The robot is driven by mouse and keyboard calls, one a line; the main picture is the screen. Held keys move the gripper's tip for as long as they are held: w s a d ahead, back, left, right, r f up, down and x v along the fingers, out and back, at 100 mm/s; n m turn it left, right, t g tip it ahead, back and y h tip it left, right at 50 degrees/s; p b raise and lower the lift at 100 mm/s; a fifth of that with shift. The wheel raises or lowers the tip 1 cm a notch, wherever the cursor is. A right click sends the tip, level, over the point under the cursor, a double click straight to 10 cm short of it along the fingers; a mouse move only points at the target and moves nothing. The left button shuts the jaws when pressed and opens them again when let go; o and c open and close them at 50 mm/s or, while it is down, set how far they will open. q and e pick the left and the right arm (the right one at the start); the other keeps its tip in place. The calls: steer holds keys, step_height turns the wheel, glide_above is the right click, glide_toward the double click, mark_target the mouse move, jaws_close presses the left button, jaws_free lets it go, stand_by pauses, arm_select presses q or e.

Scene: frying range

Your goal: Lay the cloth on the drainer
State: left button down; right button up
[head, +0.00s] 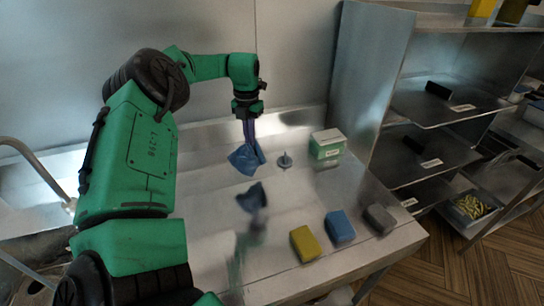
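The blue cloth (243,159) hangs, bunched and creased, from my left gripper (250,142), whose narrow fingers point down and appear shut on its upper part. The drainer is the shiny steel surface (205,215) beneath. A dark blue mirror image of the cloth shows on the steel, apart from the cloth, so the cloth seems to be held above it. The exact height is hard to tell. My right gripper is not in view.
A yellow block (305,244), a blue block (340,227) and a grey block (379,219) lie along the front right. A green-and-white box (327,144) and a small round metal piece (285,161) stand farther back. Steel shelving (372,85) borders the right side.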

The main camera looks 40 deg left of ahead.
arm_select(q)
step_height(320, 180, down, 6)
steer(key=n, duration=0.4)
steer(key=d+f, duration=0.3)
steer(key=d, duration=0.2)
steer(key=w+d+f, duration=0.1)
steer(key=d+f, duration=0.2)
steer(key=d, duration=0.2)
steer(key=w+d+f, duration=0.1)
steer(key=d+f, duration=0.2)
steer(key=d, duration=0.3)
steer(key=shift+f, duration=0.2)
steer(key=c, duration=0.6)
jaws_free()
steer(key=shift+r, duration=0.1)
